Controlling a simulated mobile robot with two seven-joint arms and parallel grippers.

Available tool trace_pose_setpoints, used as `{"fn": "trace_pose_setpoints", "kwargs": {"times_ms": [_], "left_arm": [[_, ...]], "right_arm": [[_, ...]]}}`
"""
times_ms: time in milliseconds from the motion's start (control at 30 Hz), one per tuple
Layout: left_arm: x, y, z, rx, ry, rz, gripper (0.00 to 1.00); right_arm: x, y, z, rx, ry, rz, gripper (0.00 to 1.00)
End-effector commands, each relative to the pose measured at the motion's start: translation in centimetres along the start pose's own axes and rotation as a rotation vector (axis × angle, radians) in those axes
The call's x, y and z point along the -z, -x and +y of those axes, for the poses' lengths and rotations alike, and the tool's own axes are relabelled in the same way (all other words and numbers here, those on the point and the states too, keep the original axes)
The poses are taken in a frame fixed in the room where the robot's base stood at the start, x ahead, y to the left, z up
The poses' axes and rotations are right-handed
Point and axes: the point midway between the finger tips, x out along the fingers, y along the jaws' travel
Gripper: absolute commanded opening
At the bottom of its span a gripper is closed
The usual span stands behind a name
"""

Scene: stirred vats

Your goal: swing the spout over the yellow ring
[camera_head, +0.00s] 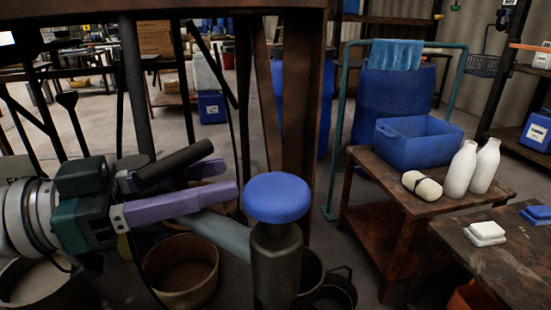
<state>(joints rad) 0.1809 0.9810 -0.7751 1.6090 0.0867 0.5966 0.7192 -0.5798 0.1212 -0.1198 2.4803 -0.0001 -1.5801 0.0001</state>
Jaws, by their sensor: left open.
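My left gripper (231,178) comes in from the left, with a teal body and two purple fingers pointing right. The fingers are apart. A dark rounded bar lies by the upper finger; I cannot tell whether it is touched. To the right stands a dark upright cylinder (277,264) with a round blue cap (277,197). A grey-blue pipe (222,234), which looks like the spout, slopes from behind the gripper down to this cylinder. Its left end is hidden by the gripper. No yellow ring shows clearly; a small yellowish patch (123,246) shows below the gripper. My right gripper is not in view.
A tan bucket (184,291) stands below the pipe, with dark pots (345,283) right of the cylinder. Dark posts (293,110) rise close behind. A brown cart (368,212) holds a blue tub (420,143) and white bottles (461,170). A workbench (500,265) fills the lower right.

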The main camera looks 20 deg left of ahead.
Motion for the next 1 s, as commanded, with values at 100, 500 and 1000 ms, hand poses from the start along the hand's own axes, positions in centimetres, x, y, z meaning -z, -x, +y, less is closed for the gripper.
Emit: {"fn": "trace_pose_setpoints", "kwargs": {"times_ms": [100, 500, 1000], "left_arm": [[-0.1, 2.4, 0.1, 0.000, 0.003, -0.008, 0.47], [0.0, 8.5, 0.0, 0.000, 0.000, -0.003, 0.47], [0.1, 8.7, 0.0, -0.001, -0.001, -0.001, 0.23]], "right_arm": [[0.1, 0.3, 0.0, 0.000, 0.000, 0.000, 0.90], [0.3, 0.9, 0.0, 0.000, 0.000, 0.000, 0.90], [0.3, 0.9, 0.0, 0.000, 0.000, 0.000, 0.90]]}}
